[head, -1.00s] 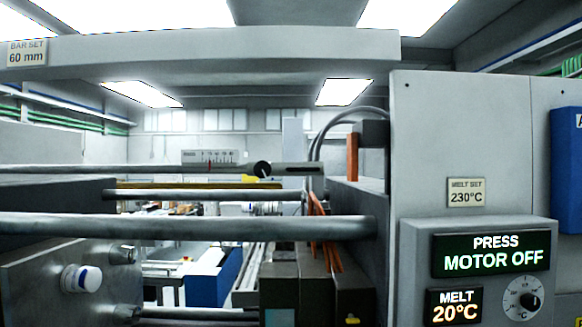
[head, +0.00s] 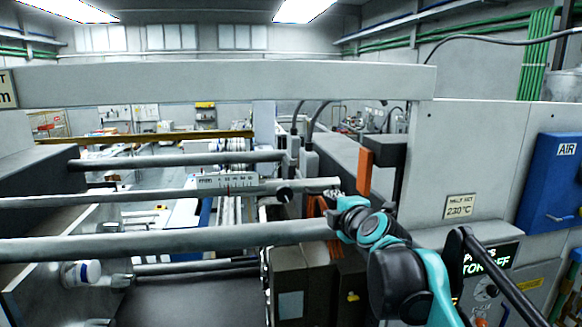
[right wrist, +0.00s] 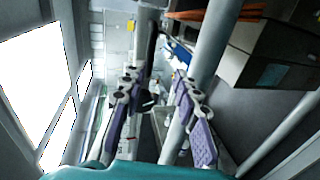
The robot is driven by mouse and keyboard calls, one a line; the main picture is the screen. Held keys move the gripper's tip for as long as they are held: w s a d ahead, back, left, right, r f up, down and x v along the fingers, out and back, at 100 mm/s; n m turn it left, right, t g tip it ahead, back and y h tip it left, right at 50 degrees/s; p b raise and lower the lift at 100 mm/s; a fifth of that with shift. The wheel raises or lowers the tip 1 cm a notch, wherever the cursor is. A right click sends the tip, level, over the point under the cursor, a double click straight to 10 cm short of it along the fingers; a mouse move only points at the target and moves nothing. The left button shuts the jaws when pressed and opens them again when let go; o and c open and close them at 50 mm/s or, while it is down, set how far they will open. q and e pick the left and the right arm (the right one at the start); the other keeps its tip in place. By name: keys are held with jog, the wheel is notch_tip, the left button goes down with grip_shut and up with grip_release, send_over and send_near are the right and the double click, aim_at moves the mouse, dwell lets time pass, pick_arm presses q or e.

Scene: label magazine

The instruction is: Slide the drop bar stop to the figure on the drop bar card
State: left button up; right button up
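The drop bar (head: 120,199) runs across the press in the head view, carrying a white mm scale plate (head: 228,182) with a red mark. A dark round knob (head: 284,195), apparently on the stop, sits right of the scale. The drop bar card (head: 8,90) is cut off at the left edge; only part of its lettering shows. My right gripper (head: 334,192) is near the drop bar's right end, right of the knob. In the right wrist view its purple-padded fingers (right wrist: 158,85) are spread with nothing clearly held. My left gripper is out of view.
Thick grey tie bars (head: 180,243) run in front of and behind the drop bar. An orange block (head: 365,172) and grey housing stand behind my right arm. The control cabinet (head: 460,150) is at the right, with a melt card (head: 459,206) on it.

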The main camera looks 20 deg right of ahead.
aim_at(305, 190)
jog(key=x, duration=0.2)
jog(key=r+p+x, duration=0.1)
jog(key=x, duration=0.2)
jog(key=d+x, duration=0.1)
jog(key=x, duration=0.2)
jog(key=shift+r, duration=0.3)
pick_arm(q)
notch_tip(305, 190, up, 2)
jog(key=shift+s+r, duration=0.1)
pick_arm(e)
grip_shut()
